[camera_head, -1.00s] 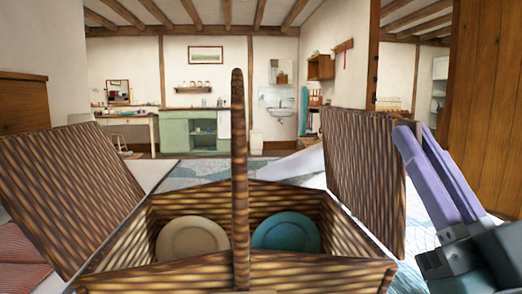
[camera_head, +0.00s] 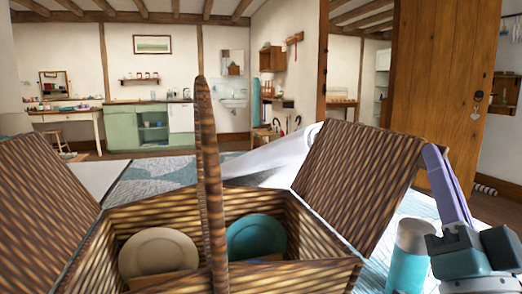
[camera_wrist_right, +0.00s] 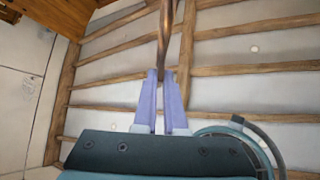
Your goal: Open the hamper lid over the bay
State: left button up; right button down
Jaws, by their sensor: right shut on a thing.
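The wicker hamper (camera_head: 300,273) stands in front of me with a tall handle (camera_head: 207,170) across its middle. Its right lid (camera_head: 355,175) is raised and leans outward to the right. Its left lid (camera_head: 45,195) also stands open, leaning left. A cream plate (camera_head: 158,252) and a teal plate (camera_head: 256,237) show inside. My right gripper (camera_head: 432,155) is shut on the right lid's outer edge. In the right wrist view the jaws (camera_wrist_right: 165,74) pinch the thin wicker edge (camera_wrist_right: 165,42). My left gripper is not in view.
A teal and white cylinder (camera_head: 408,258) stands just right of the hamper, below my right gripper. A wooden door (camera_head: 440,90) is behind at the right. A green cabinet (camera_head: 137,130) and a desk (camera_head: 65,117) stand at the far wall.

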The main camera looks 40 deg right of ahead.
jog(key=shift+d+f, duration=0.1)
dwell(0.3)
jog(key=c, duration=1)
grip_release()
jog(key=b+v, duration=0.2)
jog(key=v, duration=0.8)
